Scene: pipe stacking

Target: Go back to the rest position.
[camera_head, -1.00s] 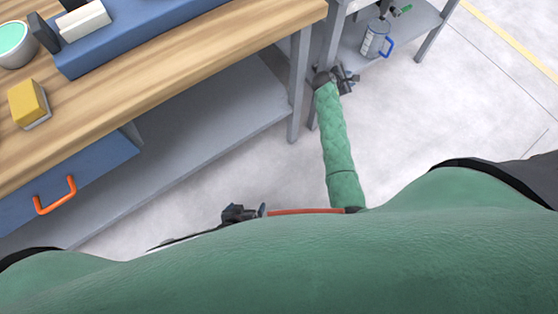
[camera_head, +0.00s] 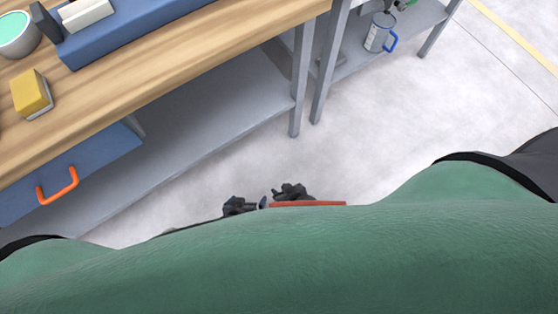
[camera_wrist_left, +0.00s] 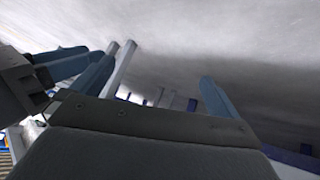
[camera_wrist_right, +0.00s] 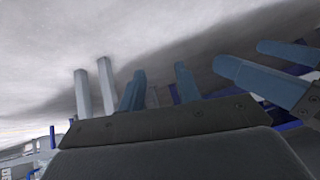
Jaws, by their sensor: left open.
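In the head view my left gripper (camera_head: 262,202) is low in the middle, just above the green curve of my own body. Its blue fingers stand wide apart in the left wrist view (camera_wrist_left: 155,85), with nothing between them. My right gripper (camera_head: 283,193) is close beside it, slightly to the right. In the right wrist view its fingers (camera_wrist_right: 160,84) are a smaller gap apart, with nothing between them. The left gripper's fingers also show at the right edge of that view. Much of both arms is hidden behind my body.
A wooden workbench (camera_head: 170,67) fills the upper left, with a yellow block (camera_head: 31,91) on it and a blue drawer with an orange handle (camera_head: 57,186) below. The floor (camera_head: 400,115) is clear.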

